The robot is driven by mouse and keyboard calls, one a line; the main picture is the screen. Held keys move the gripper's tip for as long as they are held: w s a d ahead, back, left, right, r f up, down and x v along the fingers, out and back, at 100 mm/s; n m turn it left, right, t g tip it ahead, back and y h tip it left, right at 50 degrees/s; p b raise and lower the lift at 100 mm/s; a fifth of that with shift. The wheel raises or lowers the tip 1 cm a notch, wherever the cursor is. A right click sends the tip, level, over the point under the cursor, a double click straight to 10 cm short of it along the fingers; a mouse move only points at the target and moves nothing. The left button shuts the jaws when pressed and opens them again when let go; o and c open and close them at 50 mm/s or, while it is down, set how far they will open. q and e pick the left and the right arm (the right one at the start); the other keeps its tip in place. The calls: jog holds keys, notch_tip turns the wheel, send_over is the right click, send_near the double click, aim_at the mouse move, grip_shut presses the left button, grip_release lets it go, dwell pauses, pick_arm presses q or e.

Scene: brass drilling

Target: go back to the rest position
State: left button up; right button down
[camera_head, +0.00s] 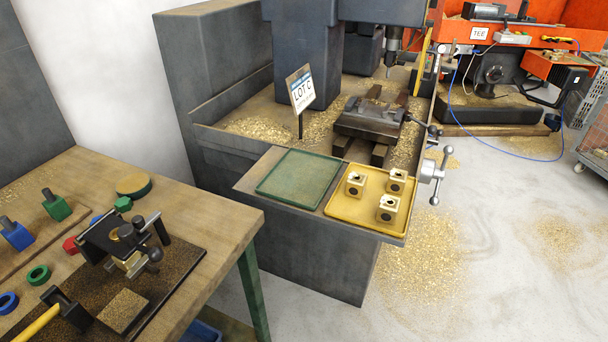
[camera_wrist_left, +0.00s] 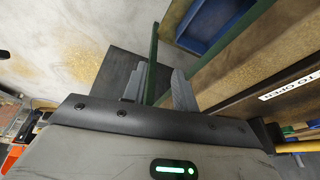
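My left gripper (camera_wrist_left: 160,88) shows only in the left wrist view. Its two grey fingers are apart, and nothing is held between them. A green table leg (camera_wrist_left: 152,60) shows in the gap, apparently beyond the fingers. Neither gripper nor arm shows in the head view, and my right gripper is in no view. Three brass blocks (camera_head: 388,207) stand in the yellow tray (camera_head: 340,208). The green tray (camera_head: 300,178) beside it is empty.
The drill press has a vise (camera_head: 368,120) and a LOT C sign (camera_head: 300,88). The wooden workbench (camera_head: 215,205) at left carries a small fixture (camera_head: 125,240), a mallet (camera_head: 66,307) and coloured parts. Chips lie on the floor at right. A blue bin (camera_wrist_left: 215,22) shows under the bench.

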pick_arm(q)
jog(key=w+d+f+t+h, duration=0.2)
jog(key=w+d+f+t, duration=0.3)
jog(key=f, duration=0.5)
jog(key=shift+w+m+t, duration=0.35)
jog(key=shift+m+t, duration=0.05)
jog(key=shift+t, duration=0.3)
